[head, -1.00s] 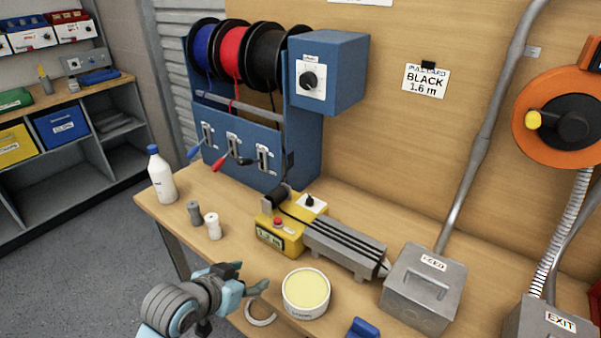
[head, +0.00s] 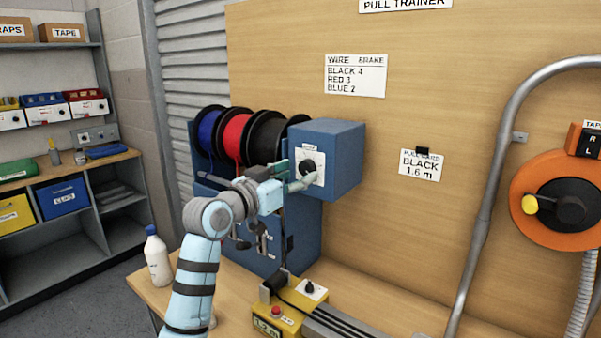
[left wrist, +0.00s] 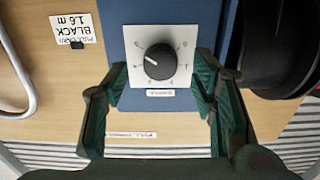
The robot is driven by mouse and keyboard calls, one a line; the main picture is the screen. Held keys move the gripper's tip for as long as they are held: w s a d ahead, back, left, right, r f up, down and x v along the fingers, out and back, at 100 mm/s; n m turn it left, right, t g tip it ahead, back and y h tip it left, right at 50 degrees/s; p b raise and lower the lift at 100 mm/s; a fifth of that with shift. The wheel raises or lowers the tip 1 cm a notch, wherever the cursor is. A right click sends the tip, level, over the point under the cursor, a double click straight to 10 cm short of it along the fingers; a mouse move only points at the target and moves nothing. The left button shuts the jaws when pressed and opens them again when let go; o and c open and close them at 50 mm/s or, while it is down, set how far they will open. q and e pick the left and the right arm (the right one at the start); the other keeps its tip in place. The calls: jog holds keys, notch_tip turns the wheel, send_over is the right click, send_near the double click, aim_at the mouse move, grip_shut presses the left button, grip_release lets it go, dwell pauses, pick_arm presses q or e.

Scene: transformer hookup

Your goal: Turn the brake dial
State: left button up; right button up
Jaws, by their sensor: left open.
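The brake dial is a black round knob (head: 308,167) on a white plate, on the front of a blue box (head: 343,160) beside the wire spools. In the left wrist view the knob (left wrist: 159,62) shows a pale pointer line, with marks around it on the plate (left wrist: 180,78). My left gripper (head: 297,178) is at the dial plate in the head view. In the left wrist view its two green fingers (left wrist: 162,88) are open, one on each side of the plate, with the knob between them and slightly beyond. Contact with the knob is not visible. My right gripper is not in view.
Blue, red and black spools (head: 265,138) stand left of the box. A wall chart (head: 356,76) lists black 4, red 3, blue 2. A card (head: 422,165) reads black 1.6 m. A white bottle (head: 157,258) and yellow meter (head: 280,315) are on the bench.

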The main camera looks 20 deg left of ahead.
aim_at(307, 168)
pick_arm(q)
jog(key=shift+x, duration=1.2)
jog(key=c, duration=1.1)
jog(key=shift+r+n+p, duration=0.1)
jog(key=shift+n+p, duration=0.3)
jog(key=shift+p, duration=0.35)
jog(key=shift+c, duration=0.2)
jog(key=n+p, duration=0.6)
jog(key=p, duration=0.2)
jog(key=shift+r+p, duration=0.1)
jog(key=shift+p, duration=0.2)
jog(key=shift+n+p, duration=1.45)
jog(key=shift+n, duration=0.15)
